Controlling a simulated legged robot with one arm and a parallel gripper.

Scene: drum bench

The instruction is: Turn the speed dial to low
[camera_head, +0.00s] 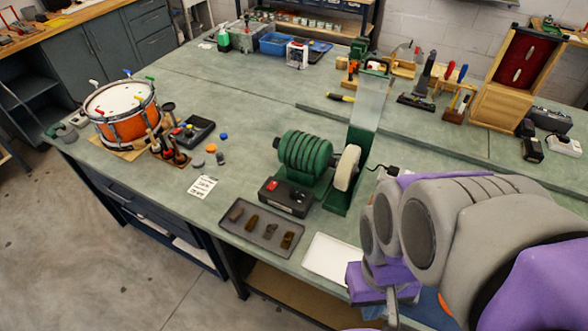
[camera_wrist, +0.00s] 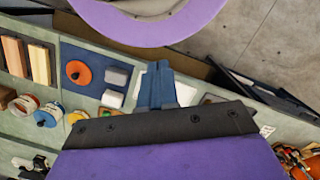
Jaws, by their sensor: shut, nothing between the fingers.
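In the head view a black control box (camera_head: 286,197) with a red switch (camera_head: 271,185) sits in front of a green bench motor (camera_head: 305,152) carrying a pale wheel (camera_head: 347,167). The speed dial is too small to make out clearly on the box, and I cannot tell its setting. My arm fills the lower right, and my gripper (camera_head: 391,308) hangs near the bench's front edge, to the right of the box and apart from it. In the wrist view my gripper (camera_wrist: 157,84) shows narrow blue fingers, closed together and empty.
A dark tray (camera_head: 270,244) with several small blocks lies before the box. A white tray (camera_head: 328,258) is close to my gripper. A written card (camera_head: 204,187) and an orange drum (camera_head: 125,112) are left. The wrist view shows a blue mat (camera_wrist: 88,58) with an orange disc (camera_wrist: 79,72).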

